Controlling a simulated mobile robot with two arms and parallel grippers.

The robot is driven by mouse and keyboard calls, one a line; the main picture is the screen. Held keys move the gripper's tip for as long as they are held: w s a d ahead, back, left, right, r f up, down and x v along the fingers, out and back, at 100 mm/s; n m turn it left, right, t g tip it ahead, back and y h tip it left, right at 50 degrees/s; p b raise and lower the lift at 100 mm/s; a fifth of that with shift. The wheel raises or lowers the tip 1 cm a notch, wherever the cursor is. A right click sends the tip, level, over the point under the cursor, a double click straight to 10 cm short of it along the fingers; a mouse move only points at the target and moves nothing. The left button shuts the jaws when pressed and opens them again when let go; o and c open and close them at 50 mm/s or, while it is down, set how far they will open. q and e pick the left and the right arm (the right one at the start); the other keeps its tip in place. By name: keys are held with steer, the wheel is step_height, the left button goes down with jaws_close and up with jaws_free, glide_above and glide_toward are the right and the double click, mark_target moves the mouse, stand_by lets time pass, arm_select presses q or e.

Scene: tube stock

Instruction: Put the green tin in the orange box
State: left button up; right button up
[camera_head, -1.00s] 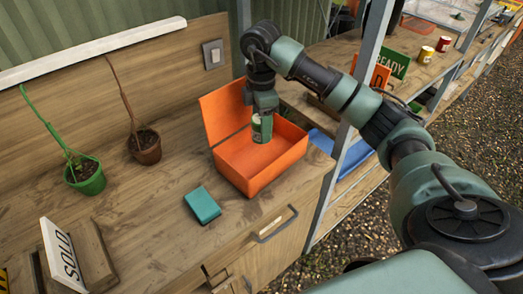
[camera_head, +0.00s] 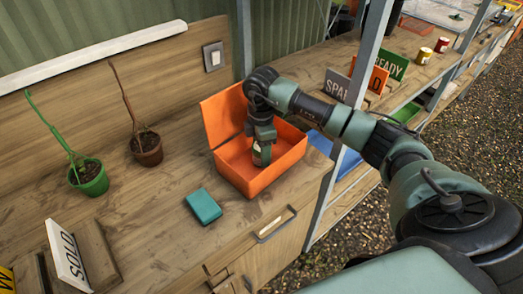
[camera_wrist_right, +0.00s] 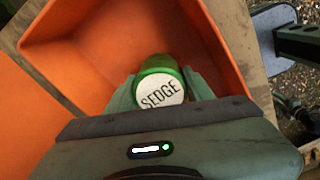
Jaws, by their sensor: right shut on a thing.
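The orange box (camera_head: 250,184) stands on the wooden counter with its lid open to the back left. My right gripper (camera_head: 262,146) reaches down inside the box and is shut on the green tin (camera_head: 261,155). In the right wrist view the tin (camera_wrist_right: 160,82) shows a white top marked "SEDGE" between the two fingers (camera_wrist_right: 160,90), with the orange box walls (camera_wrist_right: 75,27) around it. I cannot tell whether the tin touches the box floor. My left gripper is not in view.
A teal block (camera_head: 204,206) lies in front of the box. Two potted plants, in a green pot (camera_head: 93,182) and a brown pot (camera_head: 147,150), stand to the left. A SOLD sign (camera_head: 68,255) is front left. A metal shelf post (camera_head: 350,130) stands right of the box.

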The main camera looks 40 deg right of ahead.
steer(key=o, duration=1.5)
steer(key=shift+f, duration=0.1)
steer(key=shift+r, duration=0.45)
step_height(320, 180, up, 11)
steer(key=shift+r+b, duration=0.2)
steer(key=shift+b, duration=1.05)
